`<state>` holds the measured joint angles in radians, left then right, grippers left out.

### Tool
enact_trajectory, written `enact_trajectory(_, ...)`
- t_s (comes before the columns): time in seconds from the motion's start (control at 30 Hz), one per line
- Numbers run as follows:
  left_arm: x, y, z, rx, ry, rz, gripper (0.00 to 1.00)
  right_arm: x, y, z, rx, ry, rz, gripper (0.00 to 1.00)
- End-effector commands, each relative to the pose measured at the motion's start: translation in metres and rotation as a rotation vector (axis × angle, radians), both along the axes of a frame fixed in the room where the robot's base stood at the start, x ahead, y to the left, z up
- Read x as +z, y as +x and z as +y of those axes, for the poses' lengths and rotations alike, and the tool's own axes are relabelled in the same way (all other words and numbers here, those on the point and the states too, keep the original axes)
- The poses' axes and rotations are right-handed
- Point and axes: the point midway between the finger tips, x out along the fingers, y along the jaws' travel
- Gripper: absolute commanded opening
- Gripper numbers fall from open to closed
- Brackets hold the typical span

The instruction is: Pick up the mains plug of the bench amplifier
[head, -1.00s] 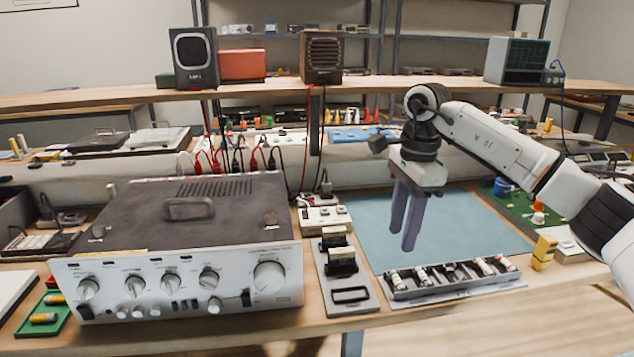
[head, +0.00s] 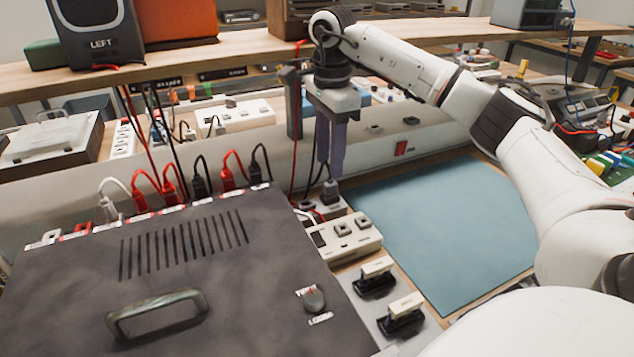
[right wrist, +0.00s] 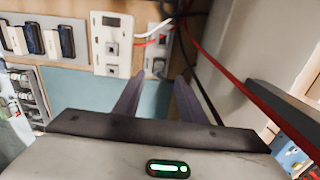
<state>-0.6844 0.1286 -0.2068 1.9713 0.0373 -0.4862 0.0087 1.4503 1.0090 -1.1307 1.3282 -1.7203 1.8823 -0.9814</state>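The bench amplifier (head: 75,290) is a dark box with a vented top and a handle, at the lower left of the head view. A dark grey plug (head: 330,191), apparently the mains plug, stands upright in a pale socket strip (head: 336,208) behind the amplifier's right side. My right gripper (head: 330,168) points down just above this plug, seemingly apart from it. Its purple fingers are spread with nothing between them in the right wrist view (right wrist: 159,78). There I cannot make out the plug clearly. My left gripper is not in view.
Red, white and black leads rise from the amplifier's rear edge, and cables hang beside my right gripper. A white switch box (head: 345,238) and black-and-white blocks (head: 400,312) lie in front of the socket strip. The blue mat (head: 450,225) to the right is clear.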

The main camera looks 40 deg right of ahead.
Motion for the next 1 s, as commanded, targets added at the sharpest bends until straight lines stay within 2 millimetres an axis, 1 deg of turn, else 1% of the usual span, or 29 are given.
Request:
enact_trajectory(0.03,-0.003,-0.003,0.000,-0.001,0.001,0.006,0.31,-0.007,-0.001,0.000,0.000,0.000,0.002,0.38)
enact_trajectory(0.17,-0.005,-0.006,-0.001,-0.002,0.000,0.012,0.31,-0.022,0.000,0.000,0.001,0.000,0.002,0.38)
enact_trajectory(0.3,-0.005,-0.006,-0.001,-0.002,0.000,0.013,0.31,-0.044,0.000,-0.001,0.000,0.000,0.002,0.38)
enact_trajectory(0.4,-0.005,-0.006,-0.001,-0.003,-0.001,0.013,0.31,-0.055,0.000,-0.001,0.000,-0.001,0.001,0.38)
enact_trajectory(0.5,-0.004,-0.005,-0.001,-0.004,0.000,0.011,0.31,-0.060,0.000,-0.001,0.000,0.000,0.000,0.38)
enact_trajectory(0.7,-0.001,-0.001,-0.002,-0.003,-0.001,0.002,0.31,-0.060,0.000,-0.001,0.000,0.000,-0.001,0.38)
enact_trajectory(0.87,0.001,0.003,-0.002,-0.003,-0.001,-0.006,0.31,-0.060,0.000,-0.001,0.001,0.000,0.000,0.10)
enact_trajectory(0.9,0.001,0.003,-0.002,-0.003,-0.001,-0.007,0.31,-0.060,0.000,-0.001,0.001,0.000,0.000,0.04)
enact_trajectory(0.93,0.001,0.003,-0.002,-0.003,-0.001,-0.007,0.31,-0.060,0.000,-0.001,0.001,0.000,0.000,0.00)
enact_trajectory(1.0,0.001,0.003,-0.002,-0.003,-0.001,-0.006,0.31,-0.060,0.000,-0.001,0.001,0.000,-0.001,0.00)
